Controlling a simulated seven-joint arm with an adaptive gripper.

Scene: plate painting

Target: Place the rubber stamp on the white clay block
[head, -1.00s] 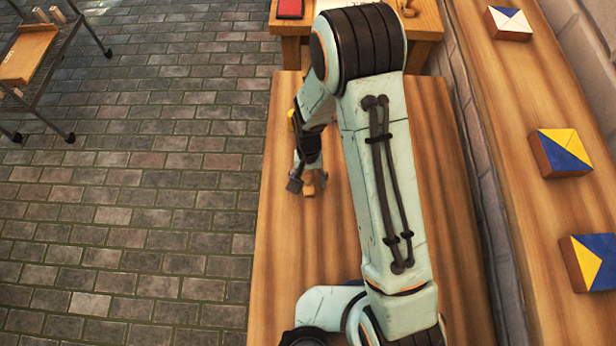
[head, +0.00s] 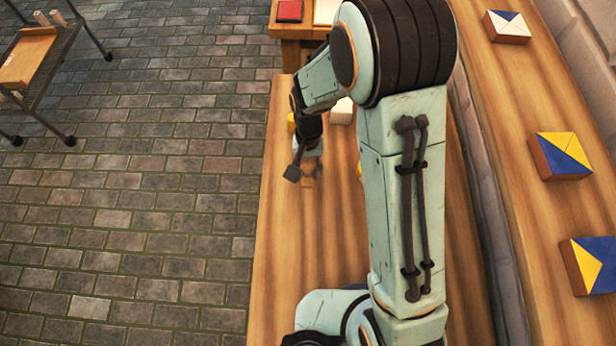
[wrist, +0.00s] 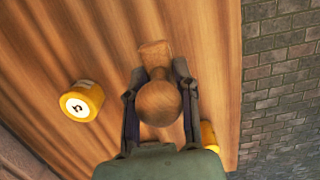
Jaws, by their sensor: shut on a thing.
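The wooden rubber stamp (wrist: 158,103) has a round knob handle and a flat wooden foot. In the wrist view my gripper (wrist: 159,100) is shut on the stamp, one finger on each side of the knob. In the head view my gripper (head: 306,168) is over the near table's left part, with the stamp (head: 308,182) a small brown shape below it. The stamp's underside is hidden, and I cannot tell its height above the table. The white clay block (head: 342,111) sits farther back on the same table, partly behind my arm, apart from the stamp.
A yellow round container with a dark mark (wrist: 82,102) stands on the table. Another yellow thing (wrist: 209,136) is partly hidden beside my gripper. A red pad (head: 289,11) lies on the far table. Painted tiles (head: 560,155) line the right bench. A cart (head: 35,58) stands left.

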